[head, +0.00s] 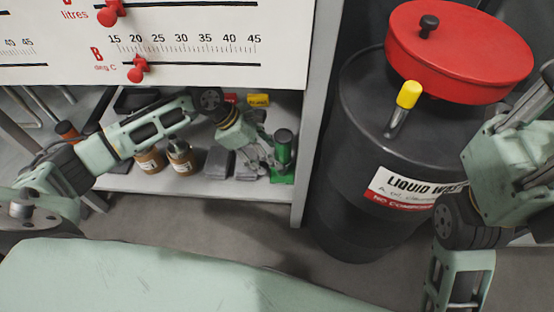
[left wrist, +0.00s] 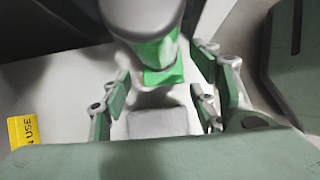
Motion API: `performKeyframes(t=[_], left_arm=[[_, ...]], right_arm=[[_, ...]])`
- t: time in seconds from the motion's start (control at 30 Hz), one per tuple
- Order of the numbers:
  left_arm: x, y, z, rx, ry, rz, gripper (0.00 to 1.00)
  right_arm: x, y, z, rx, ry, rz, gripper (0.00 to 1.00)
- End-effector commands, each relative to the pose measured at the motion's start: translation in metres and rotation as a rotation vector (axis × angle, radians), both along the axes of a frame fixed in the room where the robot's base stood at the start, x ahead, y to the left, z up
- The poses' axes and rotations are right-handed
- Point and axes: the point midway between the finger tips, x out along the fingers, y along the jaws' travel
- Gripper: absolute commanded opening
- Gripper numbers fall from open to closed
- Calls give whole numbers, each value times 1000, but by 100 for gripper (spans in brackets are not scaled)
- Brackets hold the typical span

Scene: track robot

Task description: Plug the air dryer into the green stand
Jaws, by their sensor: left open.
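The green stand (head: 283,170) is at the right end of the shelf, beside the shelf's side panel. A dark cylinder with a grey top (head: 284,138), which may be the air dryer, stands upright on it. My left gripper (head: 265,158) is open just left of the stand. In the left wrist view the grey cylinder (left wrist: 142,18) and a green part (left wrist: 160,62) fill the upper middle, between and beyond my open fingers. I cannot tell whether the fingers touch them. My right gripper (head: 533,125) is partly cut off at the right edge; its fingertips are unclear.
Brown jars (head: 180,158) and grey blocks (head: 243,165) stand left of the stand. A yellow label (head: 258,100) is behind. A white slider panel (head: 190,40) hangs above the shelf. A black waste drum (head: 350,170) with a red lid (head: 455,55) stands right.

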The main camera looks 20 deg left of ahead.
Motion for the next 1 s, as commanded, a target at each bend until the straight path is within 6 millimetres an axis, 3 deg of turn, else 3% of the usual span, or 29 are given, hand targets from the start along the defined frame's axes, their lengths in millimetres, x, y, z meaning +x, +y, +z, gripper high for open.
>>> performKeyframes(t=[0.1, 0.33, 1.0], left_arm=[[-3, 15, 22, 3, -2, 1, 55], [-8, 29, 47, 0, -1, 1, 55], [-10, 32, 51, 0, 1, -1, 55]], right_arm=[[0, 0, 0, -1, -1, 0, 19], [0, 0, 0, -2, -2, 0, 19], [0, 0, 0, -2, -2, 0, 19]])
